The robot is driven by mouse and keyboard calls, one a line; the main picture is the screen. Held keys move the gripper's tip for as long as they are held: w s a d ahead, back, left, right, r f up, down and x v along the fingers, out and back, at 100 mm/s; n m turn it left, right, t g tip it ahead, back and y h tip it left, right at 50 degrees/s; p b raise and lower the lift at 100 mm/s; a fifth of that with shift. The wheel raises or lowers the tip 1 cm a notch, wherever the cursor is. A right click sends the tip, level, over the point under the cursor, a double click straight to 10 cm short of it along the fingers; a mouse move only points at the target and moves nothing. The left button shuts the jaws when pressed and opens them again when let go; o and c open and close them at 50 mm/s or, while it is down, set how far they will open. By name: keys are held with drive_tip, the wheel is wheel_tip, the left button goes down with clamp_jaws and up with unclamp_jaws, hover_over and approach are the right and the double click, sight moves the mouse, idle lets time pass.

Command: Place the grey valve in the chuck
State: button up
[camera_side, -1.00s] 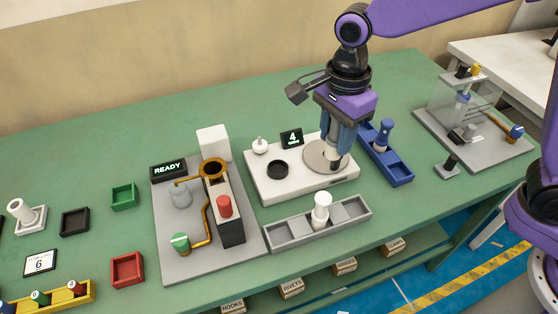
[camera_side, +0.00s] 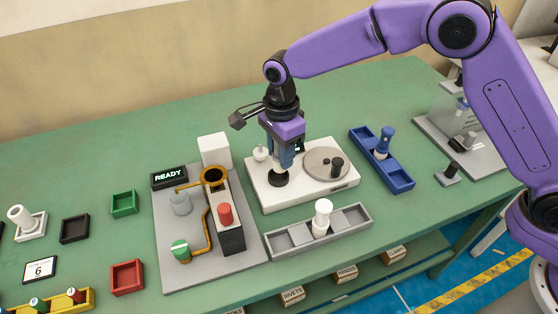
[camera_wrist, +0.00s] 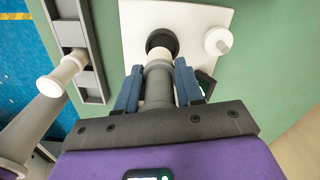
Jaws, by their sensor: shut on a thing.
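My gripper (camera_side: 281,164) is shut on the grey valve (camera_wrist: 158,85), seen between the blue fingers in the wrist view. The valve's pale lower end (camera_wrist: 161,57) points at the black ring-shaped chuck (camera_wrist: 162,39) on the white base plate (camera_side: 262,197). In the side view the fingers are directly above the chuck (camera_side: 279,181) and cover most of the valve. I cannot tell whether the valve's end is inside the ring or just above it.
A round grey disc (camera_side: 316,157) with small dark posts is right of the chuck, and a white knob (camera_side: 260,153) is left. A grey tray (camera_side: 290,238) holds a white valve (camera_side: 322,218) in front. A blue tray (camera_side: 397,175) holds a blue valve (camera_side: 384,142). The READY station stands left.

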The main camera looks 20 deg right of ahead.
drive_tip(key=shift+w+a+f, duration=0.15)
drive_tip(key=shift+f, duration=1.65)
drive_tip(key=shift+f, duration=0.1)
drive_tip(key=o, duration=1.1)
wheel_tip(320, 180, up, 12)
drive_tip(key=shift+r, duration=0.15)
